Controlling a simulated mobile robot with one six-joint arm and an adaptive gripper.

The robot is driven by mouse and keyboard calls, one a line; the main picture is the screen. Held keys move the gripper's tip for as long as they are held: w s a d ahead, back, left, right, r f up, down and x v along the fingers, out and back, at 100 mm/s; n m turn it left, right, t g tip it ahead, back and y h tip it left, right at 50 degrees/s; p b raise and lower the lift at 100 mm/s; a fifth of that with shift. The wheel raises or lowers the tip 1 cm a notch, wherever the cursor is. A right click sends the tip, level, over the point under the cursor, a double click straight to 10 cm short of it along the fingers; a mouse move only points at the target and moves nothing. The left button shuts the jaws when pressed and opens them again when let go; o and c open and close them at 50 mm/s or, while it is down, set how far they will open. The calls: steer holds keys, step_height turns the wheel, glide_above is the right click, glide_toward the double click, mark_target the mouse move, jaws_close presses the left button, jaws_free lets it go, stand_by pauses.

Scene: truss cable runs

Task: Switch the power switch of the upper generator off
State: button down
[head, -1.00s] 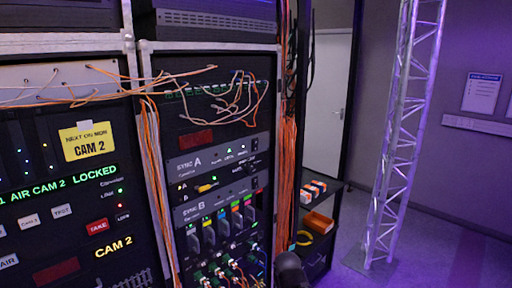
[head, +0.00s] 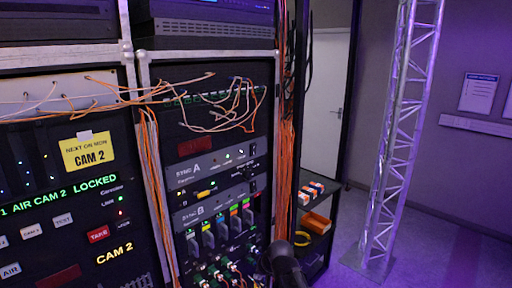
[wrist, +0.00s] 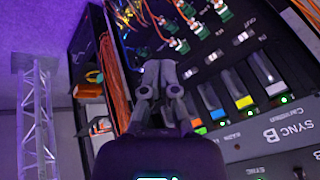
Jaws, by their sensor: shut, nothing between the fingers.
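The upper generator, SYNC A (head: 192,171), is a grey panel in the right-hand rack in the head view. Small lit lamps run along its top row. A small dark switch (head: 253,149) sits at its right end; its position is too small to tell. My gripper (head: 277,250) shows dark at the bottom of the head view, in front of the rack's lower right edge. In the wrist view my gripper (wrist: 158,72) is shut and empty, beside SYNC B (wrist: 280,131); only an edge of SYNC A (wrist: 258,169) shows.
Orange cables (head: 285,170) hang down the rack's right side, and loose cables (head: 225,105) loop above SYNC A. A shelf with an orange bin (head: 316,222) stands to the right. A truss column (head: 390,150) stands farther right, with open floor around it.

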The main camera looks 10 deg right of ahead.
steer(key=w+a+r+m+t+y+p, duration=0.25)
steer(key=w+r+m+t+p, duration=0.45)
steer(key=w+r, duration=0.8)
steer(key=w+d+r+m+t+h+p, duration=0.1)
steer(key=w+d+r+m+t+h, duration=0.2)
steer(key=r+m, duration=0.3)
steer(key=w+d+r+m+t+h+p, duration=0.2)
steer(key=d+r+m+h, duration=0.3)
steer(key=r, duration=0.3)
steer(key=shift+w+m+t+p, duration=0.3)
steer(key=shift+w+m+t, duration=0.2)
steer(key=shift+w+t, duration=0.35)
steer(key=shift+a+r+h, duration=0.1)
steer(key=shift+h, duration=0.15)
steer(key=p, duration=0.1)
glide_toward(256, 147)
steer(key=w+d, duration=0.3)
steer(key=w, duration=0.1)
steer(key=shift+w+a+r, duration=0.15)
steer(key=shift+w+a, duration=0.35)
steer(key=shift+w, duration=0.1)
steer(key=shift+w+a+r, duration=0.15)
steer(key=shift+w+a, duration=0.3)
steer(key=shift+w, duration=0.15)
